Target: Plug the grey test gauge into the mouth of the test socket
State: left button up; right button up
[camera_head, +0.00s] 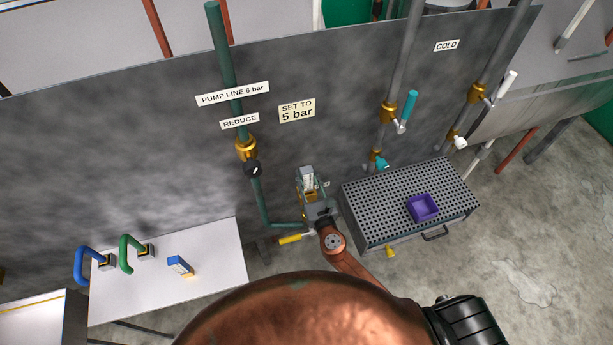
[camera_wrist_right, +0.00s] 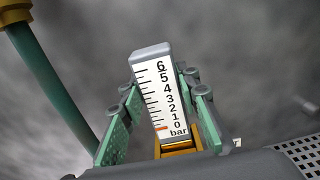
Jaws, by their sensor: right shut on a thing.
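The grey test gauge (camera_head: 307,177) has a white face with a 0 to 6 bar scale, which reads clearly in the right wrist view (camera_wrist_right: 160,92). My right gripper (camera_head: 313,198) is shut on the gauge; its two green-padded fingers (camera_wrist_right: 161,118) stand on either side of it. The gauge is nearly upright, with a brass-coloured part at its lower end. The test socket's mouth cannot be made out; the gripper and arm cover the area below the gauge, at the end of the green pipe. I cannot tell whether gauge and socket touch. My left gripper is out of view.
The green pump line (camera_head: 227,75) runs down the dark panel past a black-knobbed brass regulator (camera_head: 251,160). A yellow-handled lever (camera_head: 290,239) is beside my right arm. A perforated bench (camera_head: 372,205) with a purple tray (camera_head: 436,213) stands right; a white table (camera_head: 215,290) stands left.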

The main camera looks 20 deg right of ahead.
jog(key=shift+f+b, duration=0.3)
dwell(0.5)
jog(key=o, duration=1.2)
jog(key=s, duration=1.2)
jog(key=shift+d, duration=0.2)
